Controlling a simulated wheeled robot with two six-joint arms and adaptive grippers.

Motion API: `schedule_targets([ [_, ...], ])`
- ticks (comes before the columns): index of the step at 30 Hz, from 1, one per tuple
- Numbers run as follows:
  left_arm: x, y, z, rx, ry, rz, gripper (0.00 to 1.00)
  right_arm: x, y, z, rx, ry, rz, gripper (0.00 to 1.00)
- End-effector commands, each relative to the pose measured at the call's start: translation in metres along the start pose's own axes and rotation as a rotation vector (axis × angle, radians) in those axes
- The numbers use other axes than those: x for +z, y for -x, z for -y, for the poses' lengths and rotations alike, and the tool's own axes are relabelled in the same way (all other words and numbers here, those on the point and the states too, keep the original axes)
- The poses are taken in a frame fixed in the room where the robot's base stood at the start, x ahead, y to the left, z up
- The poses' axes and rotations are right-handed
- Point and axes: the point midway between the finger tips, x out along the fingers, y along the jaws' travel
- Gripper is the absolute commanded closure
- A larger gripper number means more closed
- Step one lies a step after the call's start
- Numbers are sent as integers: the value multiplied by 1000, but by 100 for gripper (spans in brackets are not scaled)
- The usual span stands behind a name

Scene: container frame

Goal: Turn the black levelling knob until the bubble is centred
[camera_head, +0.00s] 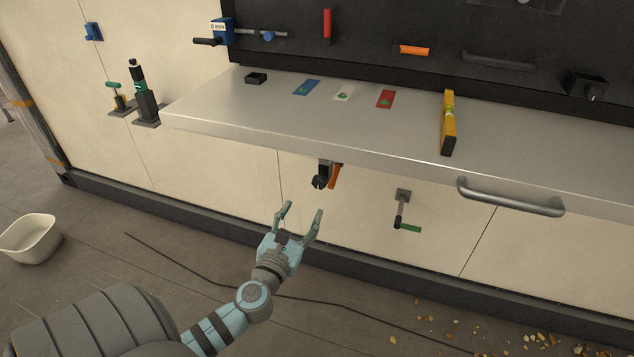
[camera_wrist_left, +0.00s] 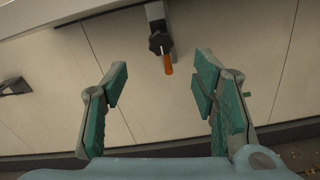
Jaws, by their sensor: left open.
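The black levelling knob (camera_head: 320,181) hangs under the front edge of the grey shelf, with an orange part beside it. It also shows in the left wrist view (camera_wrist_left: 160,43), ahead of the gap between my fingers. A yellow spirit level (camera_head: 448,125) lies on the shelf at the right; its bubble is too small to read. My left gripper (camera_head: 304,212) is open and empty, below and a little left of the knob, and apart from it. Both its green-padded fingers show in the left wrist view (camera_wrist_left: 162,100). My right gripper is not in view.
The shelf (camera_head: 230,112) overhangs the knob and carries a black block and coloured cards. A crank with a green handle (camera_head: 401,212) and a shelf handle (camera_head: 510,197) are to the right. A white bin (camera_head: 30,240) and a cable lie on the floor.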

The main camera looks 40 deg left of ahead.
Motion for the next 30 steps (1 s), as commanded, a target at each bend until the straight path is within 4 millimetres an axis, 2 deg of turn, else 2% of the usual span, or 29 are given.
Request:
schedule_targets([
  [6, 0, -65, 0, 1, 5, 2, 47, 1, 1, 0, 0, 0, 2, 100],
  [9, -1, -89, 0, 1, 5, 1, 47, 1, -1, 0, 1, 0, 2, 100],
  [12, -2, -105, 1, 0, 5, -1, 47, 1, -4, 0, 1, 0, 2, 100],
  [16, -2, -114, 1, 0, 6, -3, 47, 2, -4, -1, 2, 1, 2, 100],
  [23, -2, -115, 1, -1, 6, -3, 47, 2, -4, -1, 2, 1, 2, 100],
  [30, -2, -115, 1, -1, 6, -3, 83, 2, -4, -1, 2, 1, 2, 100],
])
